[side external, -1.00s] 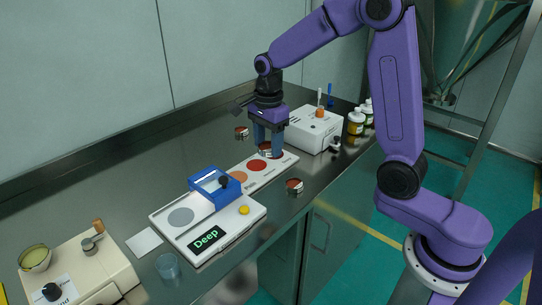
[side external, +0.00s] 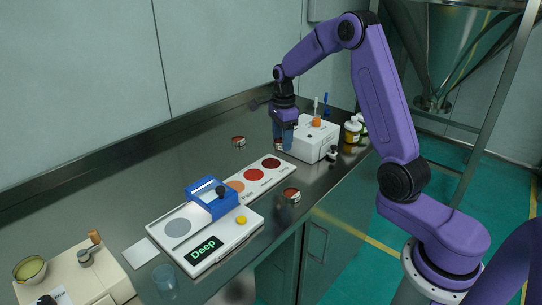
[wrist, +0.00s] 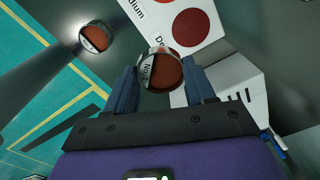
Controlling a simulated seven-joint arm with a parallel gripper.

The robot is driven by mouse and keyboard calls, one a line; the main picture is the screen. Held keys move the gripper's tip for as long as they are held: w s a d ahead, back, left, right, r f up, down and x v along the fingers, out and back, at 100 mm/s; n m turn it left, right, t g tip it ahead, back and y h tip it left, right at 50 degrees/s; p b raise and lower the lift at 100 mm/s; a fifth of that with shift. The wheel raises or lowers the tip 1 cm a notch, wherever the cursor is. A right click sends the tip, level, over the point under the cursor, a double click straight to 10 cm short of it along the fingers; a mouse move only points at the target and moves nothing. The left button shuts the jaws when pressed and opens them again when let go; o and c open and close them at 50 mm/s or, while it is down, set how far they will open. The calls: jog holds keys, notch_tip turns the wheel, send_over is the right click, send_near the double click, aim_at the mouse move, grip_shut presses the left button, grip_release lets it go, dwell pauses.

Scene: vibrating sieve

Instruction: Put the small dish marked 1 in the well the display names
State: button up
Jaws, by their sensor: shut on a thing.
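My gripper (wrist: 161,88) is shut on a small round dish (wrist: 165,74) with red-brown contents. In the side view the gripper (side external: 284,141) holds this dish just past the far end of a white strip (side external: 216,190). The strip has an orange, a red and a dark red circle (side external: 271,163), all uncovered in the side view. The display (side external: 203,249) reads "Deep". A second dish (side external: 291,195) stands right of the strip; a third (side external: 238,141) stands left of it.
A blue frame (side external: 212,198) stands on the white device with the yellow button (side external: 241,220). A white box (side external: 316,139) is close to the right of my gripper, with bottles (side external: 352,131) behind. A clear cup (side external: 165,281) stands near the front edge.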

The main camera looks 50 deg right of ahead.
send_over(271, 164)
notch_tip(271, 164, down, 6)
jog(key=shift+f, duration=0.1)
jog(key=shift+d+f, duration=0.1)
jog(key=shift+f, duration=1.5)
jog(key=shift+c, duration=0.7)
jog(key=o, duration=1.3)
jog(key=shift+f, duration=0.1)
jog(key=shift+c, duration=0.2)
